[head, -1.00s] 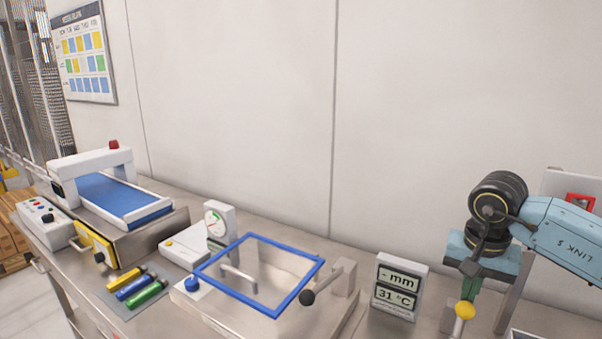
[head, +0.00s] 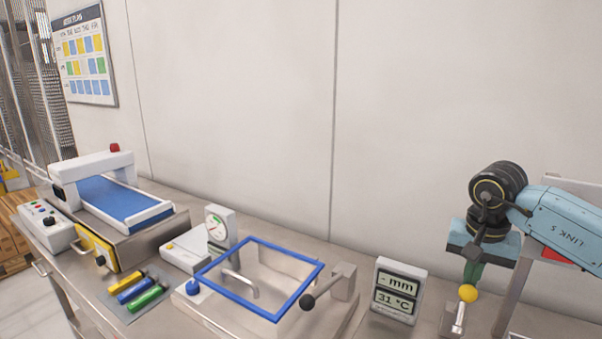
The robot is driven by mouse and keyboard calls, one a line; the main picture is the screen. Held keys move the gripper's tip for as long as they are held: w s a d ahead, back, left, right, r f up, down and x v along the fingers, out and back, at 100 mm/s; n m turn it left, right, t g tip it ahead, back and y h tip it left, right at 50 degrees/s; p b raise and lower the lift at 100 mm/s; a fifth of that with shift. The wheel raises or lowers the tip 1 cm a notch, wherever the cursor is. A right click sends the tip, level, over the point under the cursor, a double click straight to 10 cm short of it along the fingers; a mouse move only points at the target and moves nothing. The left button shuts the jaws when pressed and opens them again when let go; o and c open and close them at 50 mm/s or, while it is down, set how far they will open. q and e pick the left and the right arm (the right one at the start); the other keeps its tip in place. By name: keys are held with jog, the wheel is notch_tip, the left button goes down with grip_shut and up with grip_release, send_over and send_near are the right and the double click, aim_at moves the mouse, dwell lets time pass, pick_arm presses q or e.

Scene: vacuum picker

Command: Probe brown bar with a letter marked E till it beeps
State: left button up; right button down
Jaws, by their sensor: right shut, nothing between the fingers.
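I see no brown bar and no letter E in the head view. My right gripper (head: 472,276) is at the right, pointing down with its green fingers shut and nothing held. Just below the fingertips is a yellow ball knob (head: 468,293) on a metal lever (head: 457,317); I cannot tell whether they touch. A display box (head: 399,290) left of the lever reads "- mm" and "31 °C". My left gripper is out of view.
A blue-framed clear lid (head: 310,285) with a black-knobbed handle (head: 308,302) is in the middle. A dial gauge (head: 218,228) stands behind it. Blue, yellow and green tools lie on a grey mat (head: 152,312). A blue-belted machine (head: 125,200) stands at left.

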jog(key=w, duration=0.1)
jog(key=w+d+r+p, duration=0.1)
jog(key=w+d, duration=0.1)
jog(key=shift+r, duration=0.25)
jog(key=shift+r+p, duration=0.1)
jog(key=shift+p, duration=0.2)
notch_tip(320, 180, up, 8)
jog(key=w+p, duration=0.1)
jog(key=p, duration=0.5)
jog(key=shift+w+d, duration=0.4)
jog(key=shift+d, duration=0.05)
